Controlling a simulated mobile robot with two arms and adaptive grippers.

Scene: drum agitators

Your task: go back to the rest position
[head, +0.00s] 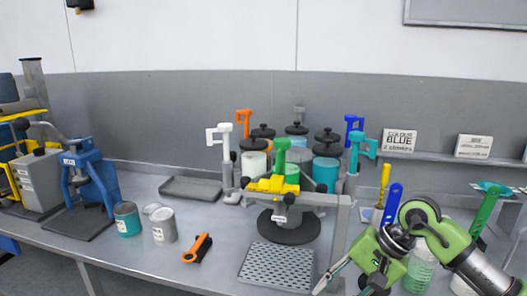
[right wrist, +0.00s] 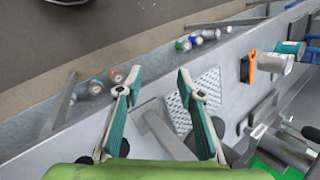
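My right gripper (head: 343,283) is at the bottom right of the head view, over the front part of the grey bench (head: 140,260). In the right wrist view my right gripper (right wrist: 159,76) has its two teal-padded fingers wide apart with nothing held between them. The bench edge and a perforated plate (right wrist: 197,98) show beyond the fingers. My green right arm (head: 480,272) reaches in from the right and partly hides a clear green bottle (head: 420,270). My left gripper is in neither view.
A drum agitator stand with a yellow clamp (head: 272,185) stands mid-bench. The perforated plate (head: 277,266), an orange-handled tool (head: 197,247), a teal can (head: 127,219) and a grey can (head: 162,226) lie in front. A blue press (head: 88,178) stands left. The front left bench is mostly clear.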

